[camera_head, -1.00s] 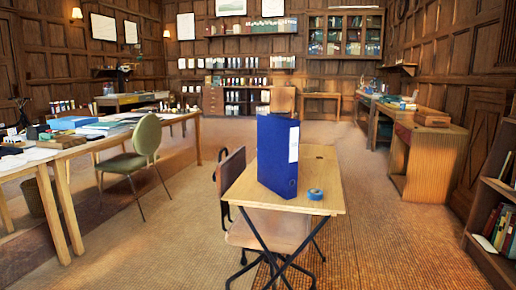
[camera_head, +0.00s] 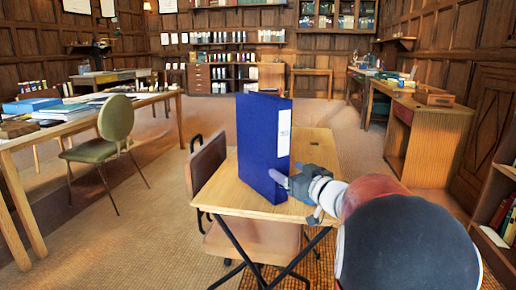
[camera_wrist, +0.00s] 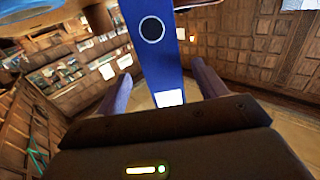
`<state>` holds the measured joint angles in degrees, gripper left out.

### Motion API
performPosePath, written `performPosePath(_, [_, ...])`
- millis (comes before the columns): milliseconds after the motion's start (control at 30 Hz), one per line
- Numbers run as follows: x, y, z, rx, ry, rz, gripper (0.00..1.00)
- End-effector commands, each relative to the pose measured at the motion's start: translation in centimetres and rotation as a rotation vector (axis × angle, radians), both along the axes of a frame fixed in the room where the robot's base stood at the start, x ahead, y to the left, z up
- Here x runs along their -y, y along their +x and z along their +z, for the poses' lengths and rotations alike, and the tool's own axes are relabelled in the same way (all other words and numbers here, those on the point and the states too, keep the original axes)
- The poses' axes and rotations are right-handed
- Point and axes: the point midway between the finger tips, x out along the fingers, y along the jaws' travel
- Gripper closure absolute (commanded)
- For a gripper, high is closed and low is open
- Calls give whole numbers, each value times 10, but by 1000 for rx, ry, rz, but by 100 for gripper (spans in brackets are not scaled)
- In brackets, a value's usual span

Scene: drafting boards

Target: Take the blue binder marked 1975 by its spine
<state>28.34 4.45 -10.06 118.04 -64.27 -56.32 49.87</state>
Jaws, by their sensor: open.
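The blue binder (camera_head: 262,140) stands upright on a small wooden desk (camera_head: 225,190). A white label shows on its spine, too small to read. In the wrist view the spine (camera_wrist: 150,65) shows a dark round finger hole and part of the label. My gripper (camera_head: 288,178) is at the lower part of the spine. In the wrist view its open fingers (camera_wrist: 161,72) lie one on each side of the spine, with gaps visible. I cannot tell how far the spine reaches between them, or whether either finger touches it.
A brown chair (camera_head: 207,170) is tucked against the small desk's left side. A green chair (camera_head: 115,120) and a long cluttered table (camera_head: 35,140) are farther left. A wooden desk (camera_head: 440,130) and a bookshelf (camera_head: 490,245) stand at the right. Open floor lies between.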

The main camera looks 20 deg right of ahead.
Motion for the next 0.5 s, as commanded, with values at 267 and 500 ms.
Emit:
performPosePath(267, [-6,28,-1,0,3,16,29])
performPosePath(500, [-14,62,3,1,4,16,29])
